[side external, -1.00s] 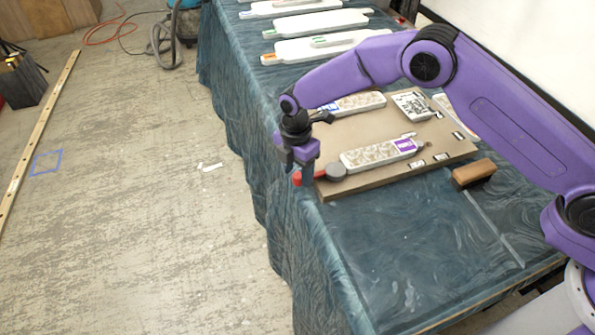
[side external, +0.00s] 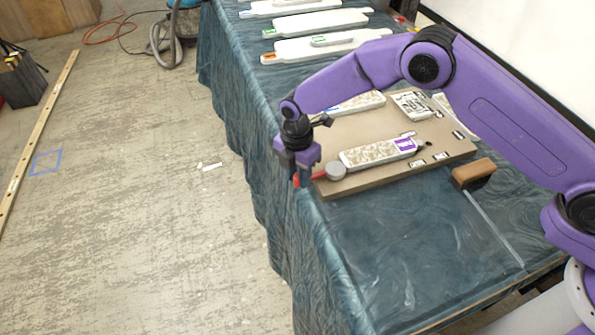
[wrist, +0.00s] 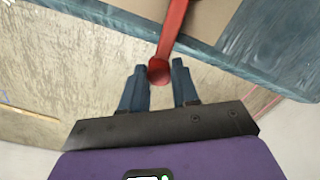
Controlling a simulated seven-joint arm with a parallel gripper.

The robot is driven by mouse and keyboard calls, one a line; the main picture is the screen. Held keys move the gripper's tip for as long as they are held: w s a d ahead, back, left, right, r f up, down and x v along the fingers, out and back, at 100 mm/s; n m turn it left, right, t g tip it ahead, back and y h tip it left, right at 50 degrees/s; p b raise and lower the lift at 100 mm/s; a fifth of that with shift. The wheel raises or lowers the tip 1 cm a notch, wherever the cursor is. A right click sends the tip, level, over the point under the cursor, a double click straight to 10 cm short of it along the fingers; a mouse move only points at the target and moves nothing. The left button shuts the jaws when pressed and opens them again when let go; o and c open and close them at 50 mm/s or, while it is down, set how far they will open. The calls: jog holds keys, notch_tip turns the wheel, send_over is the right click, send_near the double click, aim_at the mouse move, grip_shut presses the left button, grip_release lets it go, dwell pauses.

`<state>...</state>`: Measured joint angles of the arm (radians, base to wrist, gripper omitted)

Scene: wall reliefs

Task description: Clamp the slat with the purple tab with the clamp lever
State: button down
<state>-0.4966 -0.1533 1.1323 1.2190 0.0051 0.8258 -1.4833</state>
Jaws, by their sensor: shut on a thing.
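The slat with the purple tab (side external: 404,145) lies on the tan board, its patterned face (side external: 368,154) up. The clamp lever has a round grey head (side external: 336,171) at the slat's near-left end and a red handle (side external: 318,176) reaching left past the board's edge. Whether the head presses on the slat cannot be told. My gripper (side external: 302,178) is shut on the red handle's outer end. In the wrist view, the handle's round red tip (wrist: 159,72) is between my two fingers (wrist: 158,66). The fingers partly hide the handle in the side view.
The tan board (side external: 375,182) lies on the cloth-covered table (side external: 400,250). Another patterned slat (side external: 362,102) lies farther back on it, partly behind my arm. A brown block (side external: 473,173) is to its right. White slats (side external: 320,47) lie at the table's far end. The front table area is clear.

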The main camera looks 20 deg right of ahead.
jog(key=shift+w, duration=0.15)
jog(key=c, duration=0.9)
grip_release()
jog(key=shift+o, duration=0.2)
notch_tip(320, 180, up, 17)
jog(key=shift+w+r, duration=0.2)
jog(key=shift+a, duration=0.1)
